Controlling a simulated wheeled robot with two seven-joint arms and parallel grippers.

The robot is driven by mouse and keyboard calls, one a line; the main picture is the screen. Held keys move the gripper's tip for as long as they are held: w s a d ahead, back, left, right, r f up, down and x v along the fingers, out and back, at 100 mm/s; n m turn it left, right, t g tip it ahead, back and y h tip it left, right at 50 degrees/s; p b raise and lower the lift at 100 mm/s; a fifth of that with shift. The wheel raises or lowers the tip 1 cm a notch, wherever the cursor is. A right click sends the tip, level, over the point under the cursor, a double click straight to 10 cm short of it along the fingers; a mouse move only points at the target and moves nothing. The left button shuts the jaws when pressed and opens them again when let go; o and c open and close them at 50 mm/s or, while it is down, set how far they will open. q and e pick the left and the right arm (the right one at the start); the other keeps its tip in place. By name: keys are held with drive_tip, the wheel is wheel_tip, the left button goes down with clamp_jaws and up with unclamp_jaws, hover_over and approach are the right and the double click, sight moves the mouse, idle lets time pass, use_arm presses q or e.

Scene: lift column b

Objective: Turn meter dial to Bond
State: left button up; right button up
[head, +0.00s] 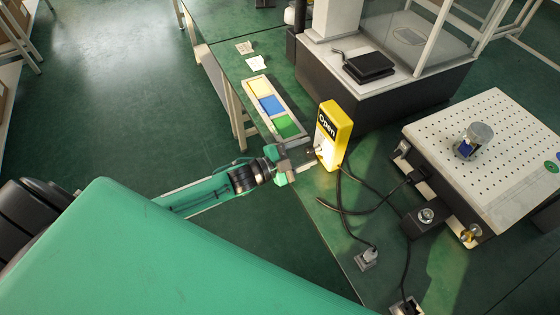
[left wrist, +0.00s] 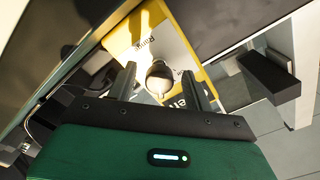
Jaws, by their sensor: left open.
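The meter (head: 337,127) is a yellow box standing on the green bench, with a dark label reading "Open" at the top of its pale face. In the left wrist view the meter's face (left wrist: 150,38) shows the word "Range" and part of another label. My left gripper (head: 306,158) is open, close in front of the meter's face. I cannot tell whether the fingers touch the dial. My right gripper is not in view.
Dark cables (head: 345,205) run from the meter across the bench to plugs. A tray of coloured blocks (head: 272,108) lies behind the gripper. A perforated board (head: 500,150) stands at right, and a black scale-like device (head: 369,67) sits behind the meter.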

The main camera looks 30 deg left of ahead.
use_arm(q)
drive_tip(key=b+v, duration=0.1)
drive_tip(key=v, duration=1.1)
drive_tip(key=shift+b, duration=0.3)
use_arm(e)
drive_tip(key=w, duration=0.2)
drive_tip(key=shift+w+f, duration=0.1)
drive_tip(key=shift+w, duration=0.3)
use_arm(q)
drive_tip(key=shift+a, duration=0.1)
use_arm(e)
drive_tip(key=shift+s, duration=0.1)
